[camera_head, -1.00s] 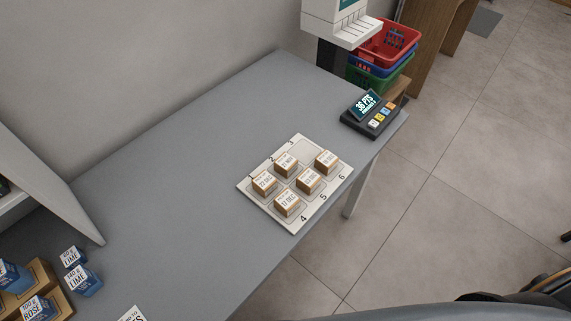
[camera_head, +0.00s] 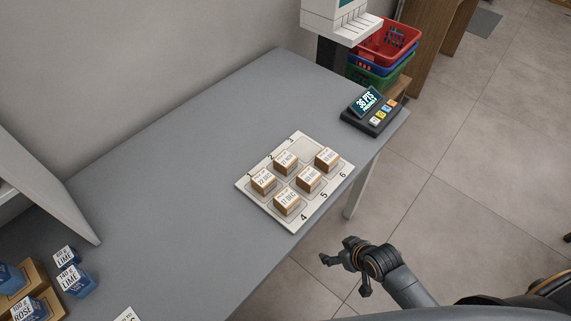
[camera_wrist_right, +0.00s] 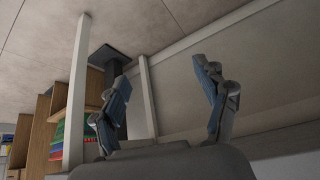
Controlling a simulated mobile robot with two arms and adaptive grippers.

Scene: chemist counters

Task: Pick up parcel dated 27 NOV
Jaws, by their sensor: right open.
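A white numbered tray (camera_head: 290,222) lies on the grey counter, with several small brown parcels with white date labels in its slots. The parcel in slot 2 (camera_head: 286,163) has a label that seems to end in NOV; its day is too small to be sure of. Other parcels sit in slot 1 (camera_head: 263,183), slot 4 (camera_head: 287,203), slot 5 (camera_head: 308,179) and slot 6 (camera_head: 327,160); slot 3 is empty. My right gripper (camera_head: 341,262) is open and empty, off the counter's front edge, right of and nearer than the tray. Its spread fingers show in the wrist view (camera_wrist_right: 162,75). My left gripper is out of view.
A points terminal (camera_head: 372,117) stands at the counter's right end. Stacked baskets (camera_head: 385,45) are beyond it. Blue boxes (camera_head: 75,280) and a shelf panel (camera_head: 45,185) are at the left. The counter (camera_head: 180,190) is clear between them and the tray.

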